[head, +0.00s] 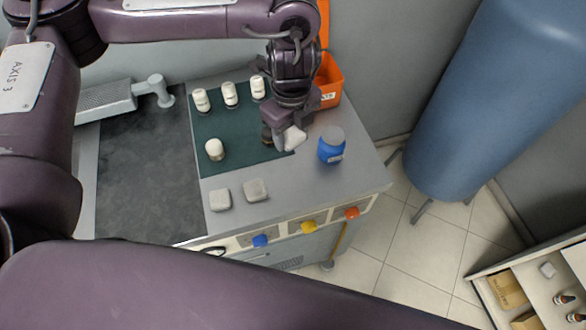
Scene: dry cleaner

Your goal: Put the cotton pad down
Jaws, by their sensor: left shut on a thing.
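My left gripper (282,142) reaches down from the top of the head view and is shut on a white cotton pad (295,137). The pad is at the right edge of a dark green mat (235,130), left of a blue jar with a grey lid (331,150). I cannot tell whether the pad touches the surface below. The fingers partly hide it. Two more pale pads, a left one (220,199) and a right one (256,190), lie on the grey counter in front of the mat. My right gripper is not in view.
Several white-capped bottles (230,93) stand on the mat, one nearer the front (215,149). An orange bin (329,82) stands behind the jar. A dark board (150,170) lies left. Bare counter (305,190) shows in front of the jar.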

